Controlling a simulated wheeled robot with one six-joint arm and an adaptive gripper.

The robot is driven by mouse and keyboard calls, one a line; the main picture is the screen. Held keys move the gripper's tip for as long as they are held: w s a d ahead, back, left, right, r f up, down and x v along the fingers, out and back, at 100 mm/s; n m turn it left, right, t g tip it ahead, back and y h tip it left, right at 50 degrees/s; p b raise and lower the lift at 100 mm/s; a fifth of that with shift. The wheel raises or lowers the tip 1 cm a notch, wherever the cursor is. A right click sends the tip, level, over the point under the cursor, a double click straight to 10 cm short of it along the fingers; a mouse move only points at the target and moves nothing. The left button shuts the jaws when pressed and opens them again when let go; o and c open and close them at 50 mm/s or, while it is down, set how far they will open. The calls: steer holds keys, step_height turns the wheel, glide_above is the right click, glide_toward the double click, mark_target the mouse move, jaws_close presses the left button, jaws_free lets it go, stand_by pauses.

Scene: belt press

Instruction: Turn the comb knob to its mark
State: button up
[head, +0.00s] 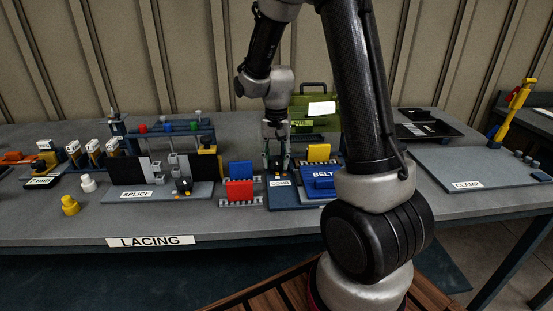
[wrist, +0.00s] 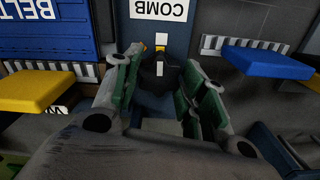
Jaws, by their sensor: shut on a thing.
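The comb knob (wrist: 158,74) is dark with a white stripe, and shows between my fingers in the wrist view. A small yellow mark (wrist: 160,48) and a white mark (wrist: 162,38) sit on the panel just beyond it. The stripe looks roughly in line with these marks; the exact angle is hard to tell. My gripper (wrist: 160,69) is shut on the knob with a green-padded finger on each side. In the head view my gripper (head: 278,158) points down at the comb station, behind its COMB label (head: 280,183); the knob is mostly hidden there.
The blue BELT block (head: 319,188) and a yellow block (head: 319,152) stand close on the right. A red block (head: 240,192) and a blue block (head: 240,169) stand close on the left. The splice station (head: 196,191) lies farther left. The clamp board (head: 475,165) is far right.

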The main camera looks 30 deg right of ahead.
mark_target(276, 161)
stand_by(0.4)
steer(key=o, duration=1)
steer(key=shift+r, duration=0.15)
step_height(276, 161, up, 12)
steer(key=shift+f, duration=0.15)
